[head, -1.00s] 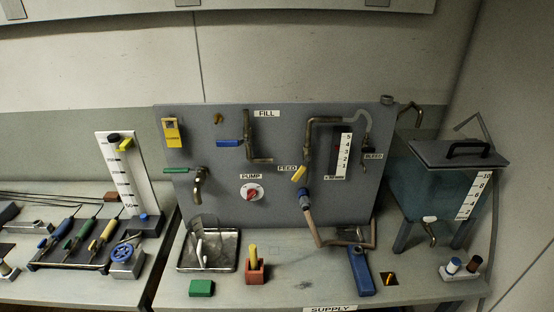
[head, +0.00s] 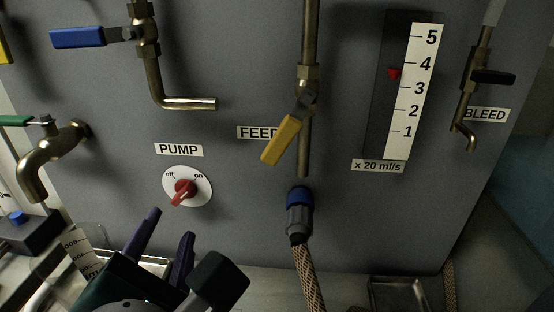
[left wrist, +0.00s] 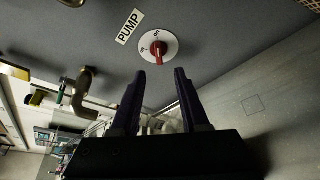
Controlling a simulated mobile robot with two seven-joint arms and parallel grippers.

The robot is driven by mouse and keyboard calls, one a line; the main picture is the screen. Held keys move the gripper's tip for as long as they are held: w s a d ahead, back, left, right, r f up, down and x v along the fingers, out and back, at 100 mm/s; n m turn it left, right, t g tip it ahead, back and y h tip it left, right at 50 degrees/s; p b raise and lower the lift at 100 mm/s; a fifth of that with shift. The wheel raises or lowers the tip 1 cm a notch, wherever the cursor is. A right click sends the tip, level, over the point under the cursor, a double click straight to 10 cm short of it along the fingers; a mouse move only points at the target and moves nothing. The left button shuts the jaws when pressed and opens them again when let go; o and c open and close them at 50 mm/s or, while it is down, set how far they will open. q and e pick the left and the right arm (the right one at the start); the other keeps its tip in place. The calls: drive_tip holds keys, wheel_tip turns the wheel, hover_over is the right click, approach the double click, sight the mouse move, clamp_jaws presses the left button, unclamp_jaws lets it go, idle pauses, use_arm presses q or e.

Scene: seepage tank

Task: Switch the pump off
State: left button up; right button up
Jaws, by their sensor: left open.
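The pump switch is a red knob (head: 184,189) on a white round dial (head: 203,187) under the PUMP label (head: 179,150), on the grey panel. Its dial reads "off" at upper left and "on" at upper right. The knob's bar slants from lower left to upper right, in line with "on". My left gripper (head: 170,223) is open and empty just below the dial, apart from the knob. In the left wrist view the knob (left wrist: 158,51) lies just beyond the gap between the two dark fingertips (left wrist: 160,72). My right gripper is not in view.
A brass tap (head: 45,165) juts out left of the dial. The yellow FEED lever (head: 281,140) and a blue hose coupling (head: 299,197) with a braided hose (head: 308,275) are to the right. The panel around the dial is clear.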

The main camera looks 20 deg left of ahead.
sight(180, 199)
use_arm(q)
drive_tip(key=b+x, duration=0.1)
drive_tip(key=x, duration=0.8)
drive_tip(key=shift+a, duration=0.2)
clamp_jaws()
